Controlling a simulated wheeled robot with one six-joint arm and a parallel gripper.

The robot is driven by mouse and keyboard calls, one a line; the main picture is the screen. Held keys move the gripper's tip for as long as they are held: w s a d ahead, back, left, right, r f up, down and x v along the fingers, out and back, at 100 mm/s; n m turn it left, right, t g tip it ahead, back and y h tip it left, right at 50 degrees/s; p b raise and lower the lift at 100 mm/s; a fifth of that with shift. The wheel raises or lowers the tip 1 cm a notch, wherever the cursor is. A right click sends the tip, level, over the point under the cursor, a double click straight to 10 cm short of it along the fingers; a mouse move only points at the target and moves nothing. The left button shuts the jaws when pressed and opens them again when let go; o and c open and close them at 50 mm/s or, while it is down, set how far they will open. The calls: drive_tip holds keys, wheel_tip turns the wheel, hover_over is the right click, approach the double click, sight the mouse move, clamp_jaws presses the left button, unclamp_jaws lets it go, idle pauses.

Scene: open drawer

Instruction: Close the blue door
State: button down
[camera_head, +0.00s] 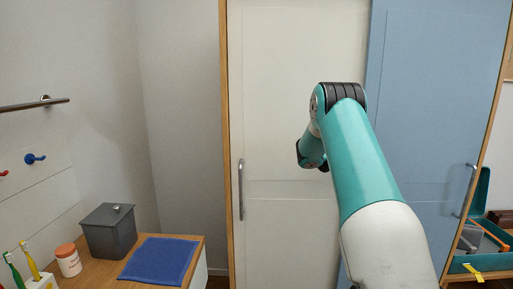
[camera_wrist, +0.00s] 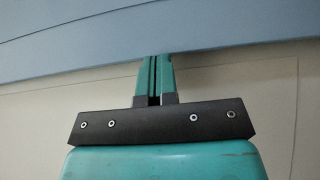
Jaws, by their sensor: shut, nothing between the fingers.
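The blue door (camera_head: 425,95) stands on the right in the head view, beside the white door (camera_head: 290,50), with a silver bar handle (camera_head: 468,190) near its right edge. In the wrist view the blue door (camera_wrist: 150,30) fills the top as a slanted band, with the pale panel (camera_wrist: 270,90) below it. My gripper (camera_wrist: 156,60) is shut and empty, its fingertips at the blue door's edge. I cannot tell whether they touch it. In the head view my arm covers part of both doors and hides the fingers.
The white door has its own handle (camera_head: 241,190) at left, next to a wooden frame post (camera_head: 225,140). At lower left a wooden counter (camera_head: 190,242) holds a grey box (camera_head: 108,232), blue cloth (camera_head: 160,260) and small jar (camera_head: 68,261). A teal toolbox (camera_head: 484,262) lies at lower right.

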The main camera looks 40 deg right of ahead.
drive_tip(key=shift+s+d, duration=0.15)
drive_tip(key=shift+s, duration=0.1)
drive_tip(key=w+a+f+t+y+b, duration=0.2)
drive_tip(key=w+a+y, duration=0.15)
drive_tip(key=a, duration=1.15)
drive_tip(key=w+a+f+n+t+y+b, duration=0.1)
drive_tip(key=w+a+f+t+y+b, duration=0.3)
drive_tip(key=a, duration=1.1)
drive_tip(key=w+a+f+y+p, duration=0.15)
drive_tip(key=a+y, duration=0.45)
drive_tip(key=a, duration=0.9)
drive_tip(key=s+a+n+g+y, duration=0.1)
drive_tip(key=s+a+n+y, duration=0.15)
drive_tip(key=s+a, duration=0.4)
drive_tip(key=s+a+n+g+y, duration=0.1)
drive_tip(key=s+a+y, duration=0.2)
drive_tip(key=a, duration=0.7)
drive_tip(key=s+a+n+g+y, duration=0.2)
drive_tip(key=s+a, duration=0.6)
drive_tip(key=s, duration=0.5)
drive_tip(key=shift+s+a+r+n+g+y+b, duration=0.25)
drive_tip(key=shift+a+r+n+g+y+b, duration=0.25)
drive_tip(key=shift+g, duration=0.5)
drive_tip(key=shift+d+f, duration=0.1)
